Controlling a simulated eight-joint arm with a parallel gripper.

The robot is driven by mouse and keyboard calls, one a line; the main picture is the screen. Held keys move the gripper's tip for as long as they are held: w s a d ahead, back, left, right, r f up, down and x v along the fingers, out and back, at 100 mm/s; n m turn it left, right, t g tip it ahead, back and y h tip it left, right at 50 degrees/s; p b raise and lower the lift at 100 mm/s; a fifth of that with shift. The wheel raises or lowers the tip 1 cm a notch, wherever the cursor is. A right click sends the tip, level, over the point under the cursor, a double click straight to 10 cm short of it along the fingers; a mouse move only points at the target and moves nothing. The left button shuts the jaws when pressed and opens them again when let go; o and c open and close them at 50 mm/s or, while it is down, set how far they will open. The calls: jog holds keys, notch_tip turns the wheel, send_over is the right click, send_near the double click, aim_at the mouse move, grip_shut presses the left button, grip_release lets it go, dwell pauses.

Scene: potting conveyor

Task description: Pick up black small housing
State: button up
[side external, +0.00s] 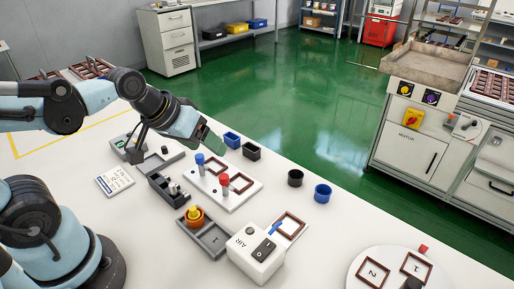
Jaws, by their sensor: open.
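Two small black open-topped housings stand on the white table: a rectangular one (251,150) and a round one (295,178). I cannot tell which one the task names. Both stand upright and apart from my gripper. My gripper (211,141) is above the table, to the left of the rectangular black housing and near a blue rectangular housing (232,140). It is open, and I see nothing held in it. Its fingertips are small and partly hard to make out.
A round blue housing (323,193) stands beside the round black one. A white fixture plate (237,198) with brown frames and red and blue posts lies below my gripper. A white AIR box (256,257) and a round turntable (352,283) are nearer the front. The table's right middle is clear.

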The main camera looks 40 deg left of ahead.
jog(key=w+d+f+n+h, duration=0.2)
jog(key=w+n, duration=0.2)
jog(key=n, duration=0.2)
jog(key=w+d+f+n+h, duration=0.2)
jog(key=w+n+h, duration=0.1)
jog(key=w+n, duration=0.15)
jog(key=n+h, duration=0.4)
jog(key=n, duration=0.7)
send_near(302, 177)
jog(key=shift+s+a+m+t, duration=0.25)
jog(key=shift+a+t, duration=0.05)
jog(key=shift+a, duration=0.55)
jog(key=shift+w+f+n+h, duration=0.1)
jog(key=shift+f+n+h, duration=0.45)
jog(key=shift+n, duration=0.45)
jog(key=shift+x, duration=3.85)
jog(key=shift+a+f, duration=0.15)
jog(key=c, duration=1.1)
